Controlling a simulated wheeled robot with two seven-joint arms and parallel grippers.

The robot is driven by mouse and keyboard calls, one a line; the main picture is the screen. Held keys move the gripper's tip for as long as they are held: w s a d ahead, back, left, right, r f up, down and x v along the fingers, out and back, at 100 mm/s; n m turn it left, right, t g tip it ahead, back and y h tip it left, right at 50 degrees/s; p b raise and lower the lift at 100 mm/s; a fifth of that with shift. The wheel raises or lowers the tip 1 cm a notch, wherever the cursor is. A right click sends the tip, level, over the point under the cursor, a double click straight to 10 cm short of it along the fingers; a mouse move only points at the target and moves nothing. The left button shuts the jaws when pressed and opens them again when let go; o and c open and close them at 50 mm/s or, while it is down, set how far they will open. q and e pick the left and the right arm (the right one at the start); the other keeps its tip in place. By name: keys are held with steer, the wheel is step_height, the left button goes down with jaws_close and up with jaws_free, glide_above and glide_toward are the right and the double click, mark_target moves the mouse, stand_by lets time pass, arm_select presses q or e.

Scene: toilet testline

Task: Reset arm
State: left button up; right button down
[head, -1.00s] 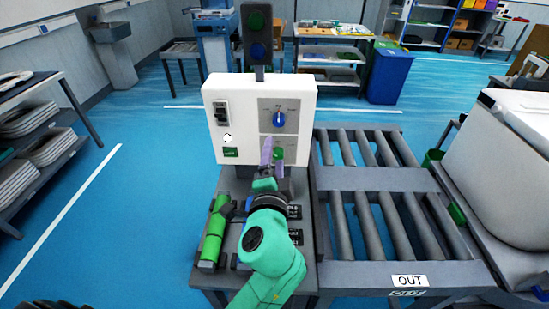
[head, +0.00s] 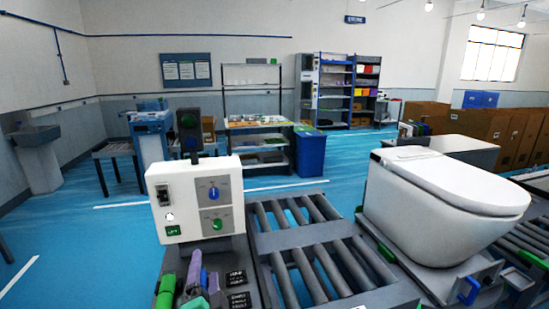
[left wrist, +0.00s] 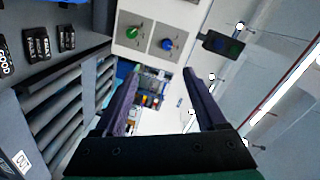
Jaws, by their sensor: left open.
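My left gripper (head: 205,273) shows at the bottom of the head view, with its purple fingers pointing up at the control box. It also shows in the left wrist view (left wrist: 162,80), where the two fingers are spread apart with nothing between them. The white control box (head: 165,180) stands beyond it, with a blue knob (head: 213,193) above a green knob (head: 216,223). Both knobs also show in the wrist view, the green one (left wrist: 133,33) and the blue one (left wrist: 167,44), apart from the fingers. My right gripper is not in view.
Roller conveyors (head: 322,262) run to the right, with a white toilet (head: 440,195) beyond. Open blue floor lies behind the box.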

arm_select(q)
steer(key=a+f+n+g, duration=0.3)
steer(key=a+f, duration=0.2)
steer(key=f, duration=0.2)
steer(key=s+a+f+n+g+h, duration=0.25)
steer(key=s+f+g, duration=0.25)
steer(key=s+f, duration=0.3)
steer(key=s+a+f+n+g+h, duration=0.25)
steer(key=s+f+g, duration=0.25)
steer(key=s+f, duration=0.35)
steer(key=s+d+f+g, duration=0.1)
steer(key=s+f, duration=0.2)
steer(key=f, duration=2.1)
steer(key=s+a+f+g, duration=0.1)
steer(key=s+a+f, duration=0.1)
steer(key=s+f, duration=1.1)
steer(key=s, duration=0.3)
steer(key=shift+s+a+y, duration=0.25)
steer(key=shift+a+y, duration=0.15)
